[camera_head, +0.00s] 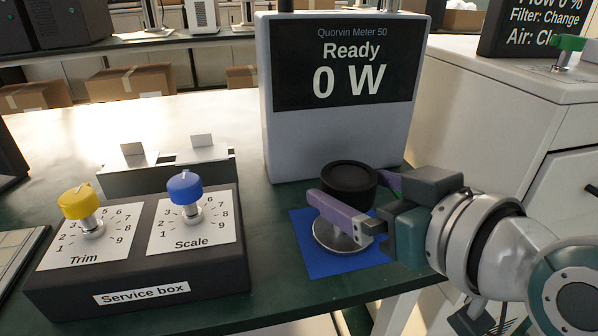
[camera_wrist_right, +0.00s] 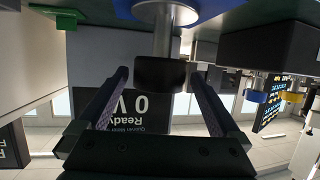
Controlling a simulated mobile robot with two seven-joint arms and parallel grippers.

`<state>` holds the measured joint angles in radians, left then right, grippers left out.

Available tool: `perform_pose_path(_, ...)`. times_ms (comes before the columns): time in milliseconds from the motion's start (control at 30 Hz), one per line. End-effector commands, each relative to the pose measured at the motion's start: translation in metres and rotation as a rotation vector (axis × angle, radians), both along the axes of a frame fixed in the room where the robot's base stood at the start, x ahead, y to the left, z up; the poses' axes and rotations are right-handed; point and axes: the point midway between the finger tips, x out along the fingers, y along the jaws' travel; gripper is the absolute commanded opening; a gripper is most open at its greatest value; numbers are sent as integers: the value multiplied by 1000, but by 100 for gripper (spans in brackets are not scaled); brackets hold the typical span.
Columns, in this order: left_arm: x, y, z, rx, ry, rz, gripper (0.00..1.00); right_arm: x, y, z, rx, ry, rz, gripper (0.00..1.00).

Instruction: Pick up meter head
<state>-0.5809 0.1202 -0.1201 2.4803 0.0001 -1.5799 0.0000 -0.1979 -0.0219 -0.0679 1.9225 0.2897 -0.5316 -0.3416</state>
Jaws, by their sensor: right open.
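The meter head (camera_head: 349,178) is a black cylinder on a metal post with a round silver base, standing upright on a blue square mat (camera_head: 312,262). In the right wrist view, which is upside down, the black head (camera_wrist_right: 160,74) and its post hang into the picture from the top. My right gripper (camera_head: 346,190) is open, with one purple finger on the near side of the head and the other partly hidden behind it. In the wrist view the head shows between the fingertips, with gaps visible on both sides. My left gripper is not in view.
The Quorvin Meter 50 box (camera_head: 335,140) stands close behind the head, its screen reading Ready, 0 W. A service box (camera_head: 140,290) with yellow (camera_head: 78,202) and blue (camera_head: 185,188) knobs is to the left. A white cabinet (camera_head: 490,120) is at the right.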

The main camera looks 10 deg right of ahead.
Motion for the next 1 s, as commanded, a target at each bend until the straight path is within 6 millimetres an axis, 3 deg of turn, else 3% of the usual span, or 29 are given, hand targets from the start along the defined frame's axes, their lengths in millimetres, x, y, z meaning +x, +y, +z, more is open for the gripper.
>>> perform_pose_path(400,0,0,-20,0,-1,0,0,49,10,-14,-1,1,-1,100)
perform_pose_path(667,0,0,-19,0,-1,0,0,52,11,-13,-1,2,-1,100)
perform_pose_path(1000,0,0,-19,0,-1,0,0,51,11,-14,-2,2,-1,63)
